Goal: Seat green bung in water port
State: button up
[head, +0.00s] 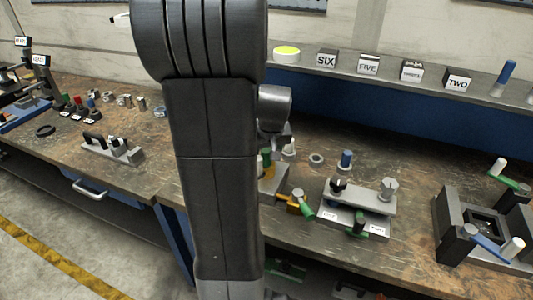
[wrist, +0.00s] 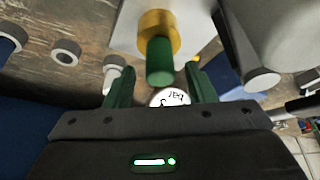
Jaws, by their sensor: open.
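In the wrist view a green cylinder (wrist: 160,62), which looks like the green bung, stands end-on at a brass collar (wrist: 158,28) on a pale grey block (wrist: 128,38). The collar looks like the water port; the cylinder is in line with it, and how deep it sits cannot be told. My gripper (wrist: 160,76) is open, with a green finger on each side of the cylinder's free end and gaps between. In the head view my arm hides the gripper and part of the block (head: 272,184); a green-ended brass fitting (head: 294,201) shows beside it.
A white lettered disc (wrist: 170,97) shows between my fingers. A grey ring (wrist: 66,54) and a white-tipped cone (wrist: 113,72) lie to the left.

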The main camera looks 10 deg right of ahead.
jog(key=v, duration=0.9)
jog(key=shift+s+r, duration=0.2)
jog(key=shift+r, duration=0.15)
jog(key=x, duration=1.2)
jog(key=shift+w, duration=0.15)
jog(key=shift+r, duration=0.8)
